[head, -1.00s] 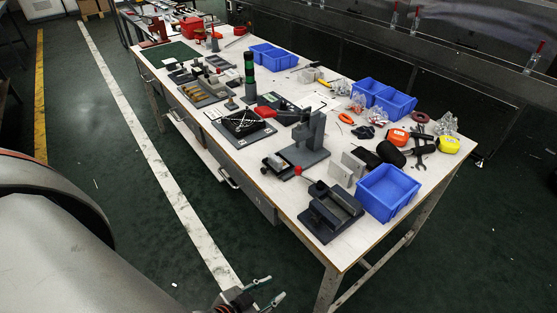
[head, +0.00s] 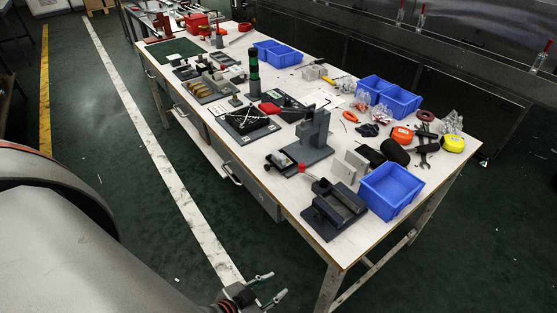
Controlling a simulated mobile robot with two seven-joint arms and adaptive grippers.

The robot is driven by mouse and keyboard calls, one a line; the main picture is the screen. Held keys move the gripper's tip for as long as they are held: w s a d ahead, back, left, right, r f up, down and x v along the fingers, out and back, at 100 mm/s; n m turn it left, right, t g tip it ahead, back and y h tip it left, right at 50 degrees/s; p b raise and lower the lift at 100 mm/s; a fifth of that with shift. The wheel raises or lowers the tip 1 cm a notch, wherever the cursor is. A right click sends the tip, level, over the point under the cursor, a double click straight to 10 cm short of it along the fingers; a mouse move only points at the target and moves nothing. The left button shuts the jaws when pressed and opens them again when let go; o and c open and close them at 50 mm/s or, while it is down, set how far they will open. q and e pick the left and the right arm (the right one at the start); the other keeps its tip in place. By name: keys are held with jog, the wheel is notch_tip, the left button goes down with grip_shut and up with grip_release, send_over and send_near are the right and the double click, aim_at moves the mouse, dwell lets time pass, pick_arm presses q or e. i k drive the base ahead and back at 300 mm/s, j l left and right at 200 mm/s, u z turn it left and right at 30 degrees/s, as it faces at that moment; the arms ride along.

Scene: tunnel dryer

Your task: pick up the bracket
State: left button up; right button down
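A pale grey angled metal piece (head: 348,167) that looks like the bracket stands on the workbench (head: 285,190), left of the front blue bin and behind the dark vise. It is small, and I cannot be sure of its exact shape. My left gripper (head: 271,286) is at the bottom of the head view, in front of the bench's near side and well apart from this piece. Its two fingertips are apart with nothing visible between them. My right gripper is not in view.
A blue bin (head: 391,190), dark vise (head: 335,208) and grey press stand (head: 314,138) crowd around the grey piece. Black, orange and yellow tools lie behind it. More blue bins (head: 389,95) stand farther back. The floor along the bench's left side is clear.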

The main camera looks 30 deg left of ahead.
aim_at(280, 159)
jog(key=j, duration=0.75)
jog(key=i+j, duration=0.1)
jog(key=j, duration=0.65)
jog(key=j+z, duration=0.15)
jog(key=z, duration=0.25)
jog(key=j+z, duration=0.2)
jog(key=z, duration=0.2)
jog(key=j+z, duration=0.15)
jog(key=z, duration=0.25)
